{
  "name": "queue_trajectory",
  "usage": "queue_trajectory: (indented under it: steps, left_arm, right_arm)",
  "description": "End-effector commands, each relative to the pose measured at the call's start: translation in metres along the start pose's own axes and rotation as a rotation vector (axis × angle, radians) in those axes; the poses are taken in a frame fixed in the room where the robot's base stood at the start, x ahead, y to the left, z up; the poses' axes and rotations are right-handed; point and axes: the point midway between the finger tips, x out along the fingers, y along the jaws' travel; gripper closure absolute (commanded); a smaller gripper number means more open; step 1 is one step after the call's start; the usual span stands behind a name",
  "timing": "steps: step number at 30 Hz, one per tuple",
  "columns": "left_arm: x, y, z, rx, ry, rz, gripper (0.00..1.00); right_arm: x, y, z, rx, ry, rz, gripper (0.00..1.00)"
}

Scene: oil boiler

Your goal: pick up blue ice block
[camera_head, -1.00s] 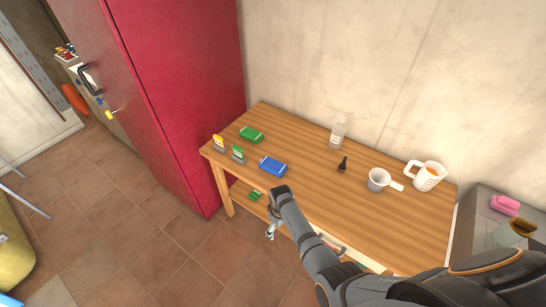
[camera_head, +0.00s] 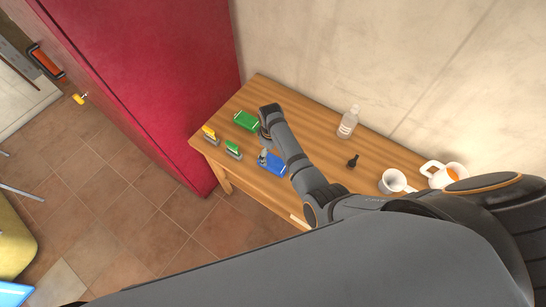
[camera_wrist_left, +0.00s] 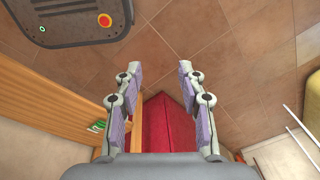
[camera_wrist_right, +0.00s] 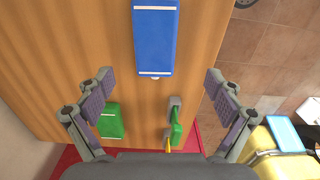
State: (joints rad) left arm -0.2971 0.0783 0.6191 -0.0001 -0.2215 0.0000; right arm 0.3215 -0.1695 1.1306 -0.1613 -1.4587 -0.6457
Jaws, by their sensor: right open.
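The blue ice block (camera_head: 273,167) lies flat on the wooden table, partly covered by my right gripper in the head view. It also shows in the right wrist view (camera_wrist_right: 155,40), upper middle, beyond the fingertips. My right gripper (camera_wrist_right: 159,80) is open and empty above the table; in the head view it (camera_head: 264,156) is at the block's left end. No contact with the block is clear. My left gripper (camera_wrist_left: 158,68) is open and empty, with tiled floor behind its fingers; it is not visible in the head view.
A green block (camera_head: 246,121) and two small clipped items, yellow (camera_head: 210,135) and green (camera_head: 233,149), are nearby. A bottle (camera_head: 348,122), a small dark bottle (camera_head: 353,161), a white pot (camera_head: 394,182) and a jug (camera_head: 443,174) stand farther right. A red cabinet (camera_head: 150,80) adjoins the table.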

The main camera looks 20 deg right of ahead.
Motion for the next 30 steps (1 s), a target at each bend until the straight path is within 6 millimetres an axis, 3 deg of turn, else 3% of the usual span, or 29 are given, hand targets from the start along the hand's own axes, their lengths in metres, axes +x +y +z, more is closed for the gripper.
queue_trajectory:
  steps: [3, 8, 15, 18, 26, 30]
  left_arm:
    - [0.015, -0.002, 0.021, 0.003, -0.028, -0.004, 0.60]
    - [0.042, -0.002, 0.030, 0.005, -0.036, -0.006, 0.60]
    - [0.046, 0.001, -0.009, 0.000, 0.024, -0.003, 0.60]
    - [0.057, 0.003, -0.014, 0.000, 0.032, -0.002, 0.60]
    - [0.105, 0.007, 0.019, 0.001, -0.011, -0.001, 0.60]
    - [0.113, 0.009, 0.023, 0.001, -0.017, 0.000, 0.60]
  right_arm:
    - [0.022, 0.001, 0.001, 0.000, -0.002, 0.000, 0.08]
    - [0.050, 0.001, 0.000, 0.001, 0.000, 0.001, 0.08]
    - [0.052, 0.002, 0.001, 0.001, 0.000, 0.001, 0.08]
    - [0.061, 0.003, 0.001, 0.001, 0.000, 0.001, 0.08]
    - [0.099, 0.009, 0.003, 0.001, 0.001, 0.000, 0.08]
    - [0.104, 0.009, 0.003, 0.001, 0.001, 0.001, 0.08]
